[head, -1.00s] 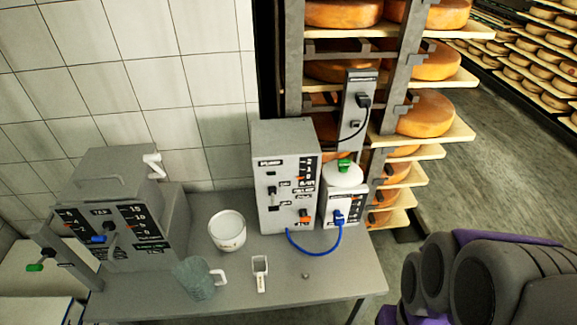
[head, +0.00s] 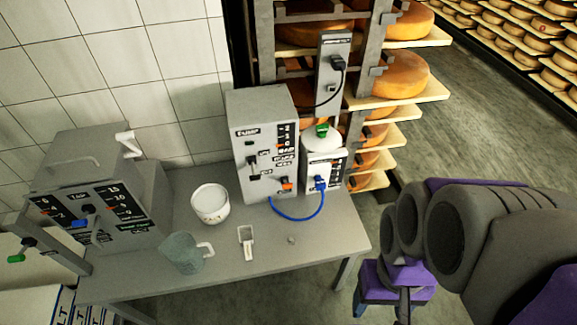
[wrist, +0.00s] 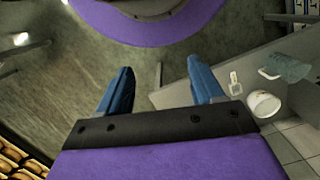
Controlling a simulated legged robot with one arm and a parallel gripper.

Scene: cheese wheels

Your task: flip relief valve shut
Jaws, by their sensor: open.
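A white vessel (head: 322,146) with a green lever on its top (head: 322,130) stands beside the grey pump box (head: 262,145) on the table. Another green-ended handle (head: 16,258) hangs at the far left, by the grey box labelled TAP (head: 95,195). I cannot tell which one is the relief valve. In the wrist view, my gripper (wrist: 160,88) is open and empty, with its two blue fingers apart over the floor. In the head view, my arm is at the right.
The grey table (head: 290,262) holds a white pot (head: 210,205), a translucent jug (head: 181,253), a small white scoop-like item (head: 246,240) and a blue hose (head: 300,218). Racks of cheese wheels (head: 400,75) stand behind. Open floor (head: 470,130) lies to the right.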

